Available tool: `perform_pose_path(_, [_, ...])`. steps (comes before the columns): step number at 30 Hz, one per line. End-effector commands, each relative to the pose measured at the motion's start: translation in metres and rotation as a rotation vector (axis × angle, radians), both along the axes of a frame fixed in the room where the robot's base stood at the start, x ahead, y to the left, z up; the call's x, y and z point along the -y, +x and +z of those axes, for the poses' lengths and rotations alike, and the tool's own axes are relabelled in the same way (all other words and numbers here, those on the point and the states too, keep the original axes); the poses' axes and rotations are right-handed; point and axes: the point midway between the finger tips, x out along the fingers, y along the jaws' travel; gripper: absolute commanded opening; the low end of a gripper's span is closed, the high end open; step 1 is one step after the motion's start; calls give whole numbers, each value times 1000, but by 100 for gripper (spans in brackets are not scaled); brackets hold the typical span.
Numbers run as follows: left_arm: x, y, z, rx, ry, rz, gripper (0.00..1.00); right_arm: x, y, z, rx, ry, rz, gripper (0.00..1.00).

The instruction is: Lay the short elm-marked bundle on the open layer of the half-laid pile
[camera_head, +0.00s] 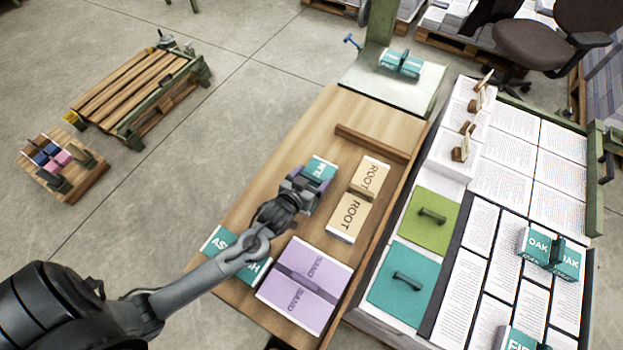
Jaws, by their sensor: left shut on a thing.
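The elm-marked bundle (321,169) is a small block with a teal label, its letters partly covered. My left gripper (309,190) is shut on it over the wooden table; I cannot tell whether the bundle touches the table. The half-laid pile (483,248) lies to the right, with several blocks of printed pages in its top layer. An oak-marked bundle (537,245) and a teal bundle starting "FI" (515,340) sit on its right side. My right gripper is not in view.
On the table (262,150) are a root-marked bundle (345,217), a lilac sand-marked bundle (305,284) and a teal ash-marked bundle (219,240), partly behind my arm. A wooden strip (372,143) crosses its far end. Green (429,205) and teal (390,290) handled plates edge the pile.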

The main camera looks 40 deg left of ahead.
Motion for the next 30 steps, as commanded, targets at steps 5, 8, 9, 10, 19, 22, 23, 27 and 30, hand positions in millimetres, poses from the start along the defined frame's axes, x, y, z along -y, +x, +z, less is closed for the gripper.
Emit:
perform_pose_path(5, [0, 1, 0, 5, -1, -1, 43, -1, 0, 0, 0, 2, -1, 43])
perform_pose_path(8, [0, 1, 0, 5, 0, 0, 43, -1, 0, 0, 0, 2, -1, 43])
perform_pose_path(9, [0, 1, -1, 4, 0, 0, 43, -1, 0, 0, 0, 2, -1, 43])
perform_pose_path(10, [0, 1, -1, 4, 1, 0, 43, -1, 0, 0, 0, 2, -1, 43])
perform_pose_path(19, [0, 0, -4, 2, 0, 0, 100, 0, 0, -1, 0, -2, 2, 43])
perform_pose_path(22, [0, 0, -4, 2, 0, 0, 100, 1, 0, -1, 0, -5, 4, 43])
perform_pose_path(23, [0, 0, -3, 2, 0, 0, 100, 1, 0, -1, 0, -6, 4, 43])
perform_pose_path(27, [1, -4, 1, 0, 1, -1, 100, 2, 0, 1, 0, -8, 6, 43])
perform_pose_path(30, [3, -15, 6, 0, 1, -1, 100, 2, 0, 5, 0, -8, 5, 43])
